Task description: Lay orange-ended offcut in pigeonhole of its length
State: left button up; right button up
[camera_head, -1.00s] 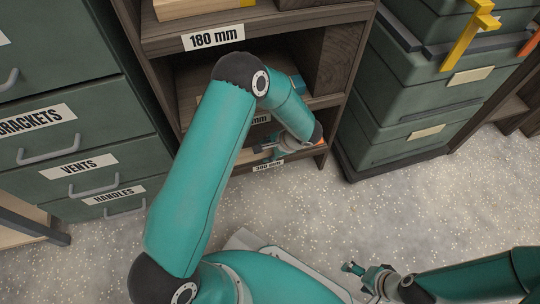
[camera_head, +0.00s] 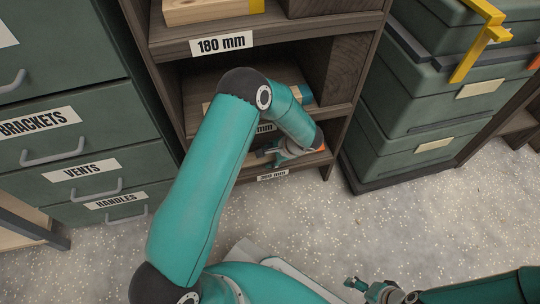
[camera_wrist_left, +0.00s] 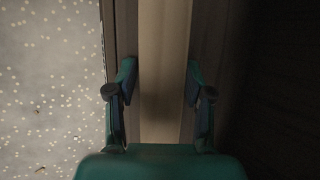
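The offcut lies in the bottom pigeonhole, mostly hidden behind my left arm. Its orange end (camera_head: 321,149) shows beside the arm at right and a pale wooden part (camera_head: 259,158) at left. My left gripper (camera_head: 278,154) is low at the front of this pigeonhole. In the left wrist view its fingers (camera_wrist_left: 162,85) are apart, on either side of the pale wooden strip (camera_wrist_left: 163,40), with no clear grip on it. The bottom label (camera_head: 272,175) is too small to read surely. My right gripper (camera_head: 356,284) is low over the floor; its fingers are unclear.
The dark wooden rack (camera_head: 350,110) has a 180 mm label (camera_head: 222,44) above, with a yellow-ended piece (camera_head: 212,10) there. A blue-ended piece (camera_head: 302,94) lies in the middle pigeonhole. Green drawers (camera_head: 85,172) stand left, green cases (camera_head: 420,110) right. Speckled floor (camera_head: 300,215) is clear in front.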

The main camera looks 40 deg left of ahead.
pick_arm(q)
jog(key=o, duration=0.3)
